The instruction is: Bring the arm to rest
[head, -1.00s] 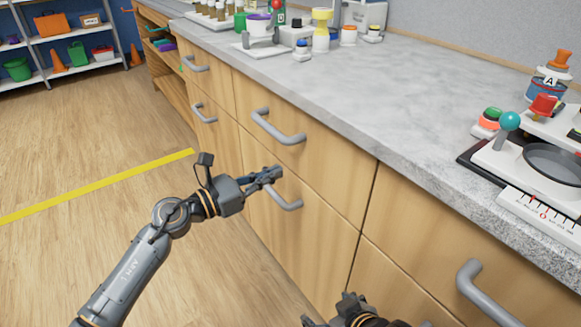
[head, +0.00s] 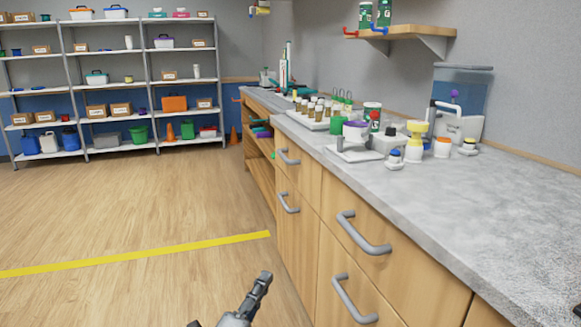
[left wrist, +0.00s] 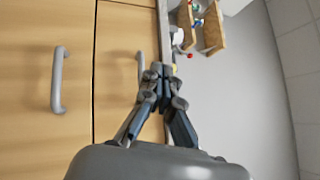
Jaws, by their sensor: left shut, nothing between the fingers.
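My left gripper (head: 260,287) shows at the bottom middle of the head view, in front of the wooden drawers and over the floor. In the left wrist view its two fingers (left wrist: 157,75) meet at the tips, and I see nothing between them. The gripper is shut and empty. It appears apart from the drawer fronts and handles. The rest of my left arm is cut off by the bottom edge of the head view.
A drawer cabinet (head: 312,235) with grey handles (head: 357,300) runs along the right under a grey worktop (head: 440,205). Bottles and a scale (head: 353,152) stand on the worktop. Shelving (head: 60,155) stands at the back left. The floor (head: 130,205) with a yellow line (head: 150,250) is clear.

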